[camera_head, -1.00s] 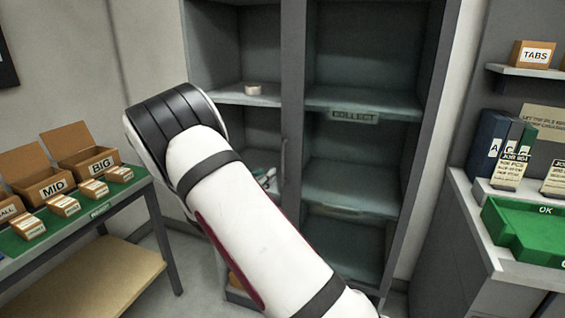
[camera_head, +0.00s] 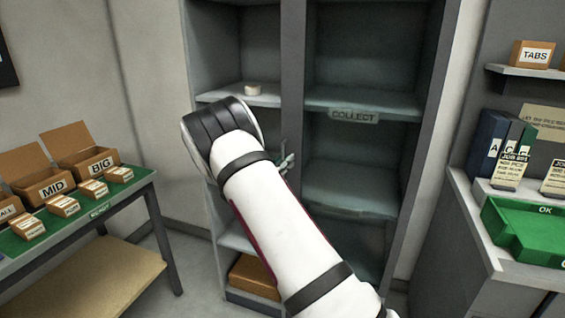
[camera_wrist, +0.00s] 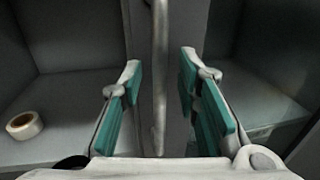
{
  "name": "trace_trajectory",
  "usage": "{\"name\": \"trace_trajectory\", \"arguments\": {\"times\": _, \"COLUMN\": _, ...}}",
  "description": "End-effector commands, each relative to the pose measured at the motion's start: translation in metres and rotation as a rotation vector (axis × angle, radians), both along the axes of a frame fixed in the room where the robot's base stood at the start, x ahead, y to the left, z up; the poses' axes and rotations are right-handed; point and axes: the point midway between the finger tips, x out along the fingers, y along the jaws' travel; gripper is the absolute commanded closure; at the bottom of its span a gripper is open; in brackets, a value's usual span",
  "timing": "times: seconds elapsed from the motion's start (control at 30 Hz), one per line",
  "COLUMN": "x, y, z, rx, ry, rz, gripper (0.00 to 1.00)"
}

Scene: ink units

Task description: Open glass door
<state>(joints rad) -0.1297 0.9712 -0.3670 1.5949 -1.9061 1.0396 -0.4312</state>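The grey cabinet's right side has a glass door (camera_head: 362,60), which looks closed over shelves and a COLLECT label. A slim vertical handle (camera_wrist: 159,120) stands on the grey door frame in the wrist view. My gripper (camera_wrist: 160,64) is open, with a green-padded finger on each side of the handle and gaps between pads and bar. In the head view my gripper (camera_head: 286,162) shows at the cabinet's middle upright, partly hidden behind my white arm.
The cabinet's left side shows open shelves with a tape roll (camera_head: 252,88) and a brown box (camera_head: 253,277) low down. A table with labelled cartons (camera_head: 88,160) stands left. A grey counter with a green tray (camera_head: 525,228) stands right.

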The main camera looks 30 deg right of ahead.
Motion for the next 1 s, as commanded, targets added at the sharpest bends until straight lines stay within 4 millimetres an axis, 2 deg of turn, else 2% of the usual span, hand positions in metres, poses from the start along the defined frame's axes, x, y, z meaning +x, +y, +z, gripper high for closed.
{"name": "trace_trajectory", "arguments": {"times": 0.03, "x": 0.000, "y": 0.000, "z": 0.000, "rx": 0.000, "ry": 0.000, "rz": 0.000, "gripper": 0.70}}
{"name": "trace_trajectory", "arguments": {"times": 0.07, "x": 0.000, "y": 0.000, "z": 0.000, "rx": 0.000, "ry": 0.000, "rz": 0.000, "gripper": 0.75}}
{"name": "trace_trajectory", "arguments": {"times": 0.17, "x": 0.000, "y": 0.000, "z": 0.000, "rx": 0.000, "ry": 0.000, "rz": 0.000, "gripper": 0.97}}
{"name": "trace_trajectory", "arguments": {"times": 0.2, "x": 0.000, "y": 0.000, "z": 0.000, "rx": 0.000, "ry": 0.000, "rz": 0.000, "gripper": 1.00}}
{"name": "trace_trajectory", "arguments": {"times": 0.67, "x": -0.008, "y": 0.007, "z": 0.002, "rx": -0.001, "ry": 0.002, "rz": 0.020, "gripper": 1.00}}
{"name": "trace_trajectory", "arguments": {"times": 0.87, "x": -0.027, "y": 0.024, "z": 0.004, "rx": -0.001, "ry": 0.004, "rz": 0.076, "gripper": 1.00}}
{"name": "trace_trajectory", "arguments": {"times": 1.0, "x": -0.047, "y": 0.041, "z": 0.005, "rx": -0.002, "ry": 0.006, "rz": 0.134, "gripper": 1.00}}
